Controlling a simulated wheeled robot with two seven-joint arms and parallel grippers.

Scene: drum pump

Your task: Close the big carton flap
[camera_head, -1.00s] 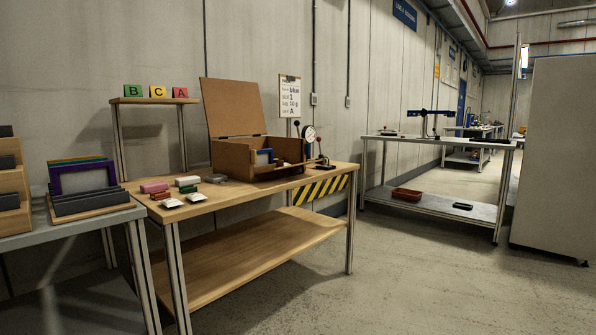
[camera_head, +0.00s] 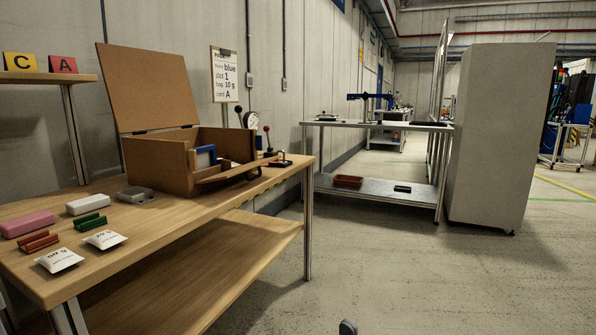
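A brown carton (camera_head: 165,166) stands open on the wooden workbench at the left. Its big flap (camera_head: 147,88) stands up at the back, tilted slightly backward. A smaller flap (camera_head: 226,177) sticks outward at the front right side. A blue-edged frame (camera_head: 203,156) shows inside the carton; the rest of the inside is hidden by the walls.
On the workbench (camera_head: 190,215) lie a pink block (camera_head: 27,224), a white block (camera_head: 88,204), a grey block (camera_head: 135,195), green and red pieces and two white bags. The floor (camera_head: 390,270) at right is clear.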

